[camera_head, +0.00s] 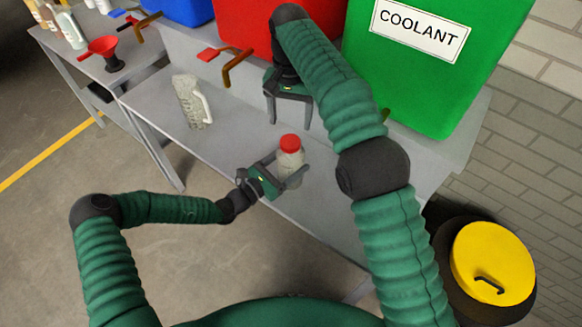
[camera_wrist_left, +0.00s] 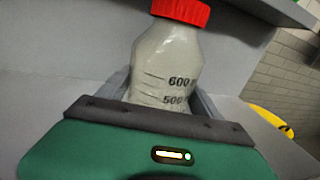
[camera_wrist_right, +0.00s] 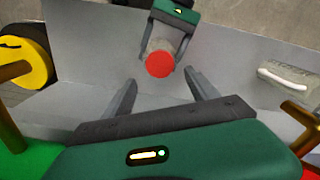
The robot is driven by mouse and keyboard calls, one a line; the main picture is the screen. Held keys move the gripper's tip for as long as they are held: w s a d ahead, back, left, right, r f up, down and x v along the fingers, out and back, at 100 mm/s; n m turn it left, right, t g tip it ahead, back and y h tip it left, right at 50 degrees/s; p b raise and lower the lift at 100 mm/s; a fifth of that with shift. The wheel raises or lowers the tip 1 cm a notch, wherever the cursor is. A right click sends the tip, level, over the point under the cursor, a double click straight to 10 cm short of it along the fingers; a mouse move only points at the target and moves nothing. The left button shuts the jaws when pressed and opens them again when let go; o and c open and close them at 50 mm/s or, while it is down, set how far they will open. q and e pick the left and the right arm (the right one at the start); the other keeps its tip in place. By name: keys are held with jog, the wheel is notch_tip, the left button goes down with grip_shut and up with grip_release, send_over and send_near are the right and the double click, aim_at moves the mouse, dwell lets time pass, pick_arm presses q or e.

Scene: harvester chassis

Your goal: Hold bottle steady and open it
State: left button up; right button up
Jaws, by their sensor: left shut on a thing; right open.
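The bottle (camera_head: 290,162) is pale and translucent with a red cap (camera_head: 290,143), upright at the bench. In the left wrist view the bottle (camera_wrist_left: 167,65) shows marks at 500 and 600, and its red cap (camera_wrist_left: 181,11) is on. My left gripper (camera_head: 284,170) is shut around the bottle's body below the cap. My right gripper (camera_head: 289,118) is open and empty, pointing down, above and behind the bottle. In the right wrist view the red cap (camera_wrist_right: 159,64) lies beyond and between the open fingers (camera_wrist_right: 165,92), apart from them. The bottle's base is hidden in the head view.
A clear jug (camera_head: 190,102) stands on the grey bench to the left. A green coolant container (camera_head: 420,85), a red one (camera_head: 250,20) and taps (camera_head: 237,66) line the back. A yellow-lidded bin (camera_head: 493,262) stands right.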

aim_at(288, 141)
pick_arm(q)
jog(key=shift+a, duration=0.3)
grip_shut()
pick_arm(e)
jog(key=shift+a, duration=0.35)
jog(key=shift+d+f, duration=0.1)
jog(key=shift+d, duration=0.25)
pick_arm(q)
jog(key=shift+d+f, duration=0.1)
jog(key=shift+d, duration=0.55)
pick_arm(e)
jog(key=shift+a+f, duration=0.25)
jog(key=shift+f, duration=0.1)
jog(key=f, duration=0.6)
jog(key=shift+a, duration=0.25)
pick_arm(q)
jog(key=shift+a, duration=0.2)
pick_arm(e)
jog(key=shift+d+f, duration=0.2)
jog(key=shift+f, duration=0.35)
jog(key=shift+c, duration=0.5)
